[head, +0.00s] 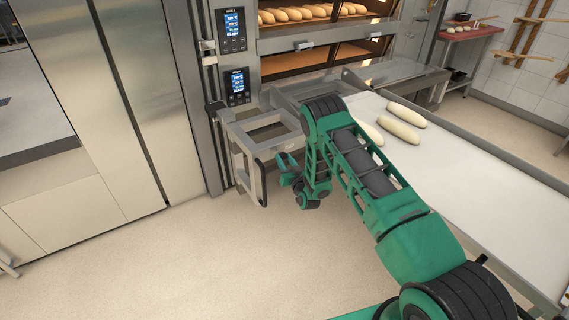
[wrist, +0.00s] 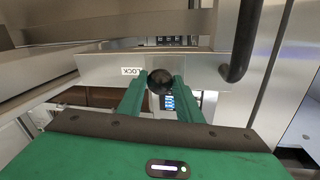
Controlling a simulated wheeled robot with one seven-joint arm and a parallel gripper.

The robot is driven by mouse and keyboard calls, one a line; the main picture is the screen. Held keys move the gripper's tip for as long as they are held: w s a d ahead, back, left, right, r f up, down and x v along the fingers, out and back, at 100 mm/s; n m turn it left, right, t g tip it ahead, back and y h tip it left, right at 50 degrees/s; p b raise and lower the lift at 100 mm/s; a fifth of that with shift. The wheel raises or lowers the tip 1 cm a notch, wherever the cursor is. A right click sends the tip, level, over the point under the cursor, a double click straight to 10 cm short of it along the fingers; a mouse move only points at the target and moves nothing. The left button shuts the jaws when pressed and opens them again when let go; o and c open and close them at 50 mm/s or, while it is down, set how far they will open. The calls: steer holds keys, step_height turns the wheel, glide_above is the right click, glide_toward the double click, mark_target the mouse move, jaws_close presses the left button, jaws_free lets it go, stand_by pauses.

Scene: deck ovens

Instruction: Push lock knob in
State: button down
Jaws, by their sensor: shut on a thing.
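The black round lock knob (wrist: 160,82) shows in the wrist view on a metal plate (wrist: 105,70), right beside a white label reading LOCK (wrist: 132,71). My gripper (wrist: 161,78) has its two green fingers on either side of the knob and is shut on it. In the head view my gripper (head: 284,163) is beside the metal loader frame (head: 238,135), near its handle. The knob cannot be made out there. How far the knob sticks out of the plate cannot be told.
A black handle (wrist: 243,42) is close at the right in the wrist view. The white loader belt (head: 455,165) carries several pale loaves (head: 405,114). Deck ovens with baked loaves (head: 300,13) and control panels (head: 236,85) stand behind. Floor (head: 170,270) in front is clear.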

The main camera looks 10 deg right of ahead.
steer(key=shift+w+a, duration=0.25)
steer(key=shift+w, duration=0.5)
steer(key=c, duration=1.3)
jaws_free()
steer(key=s, duration=0.7)
steer(key=s+d, duration=0.1)
steer(key=s, duration=0.2)
steer(key=shift+s+d, duration=0.1)
steer(key=shift+s, duration=0.2)
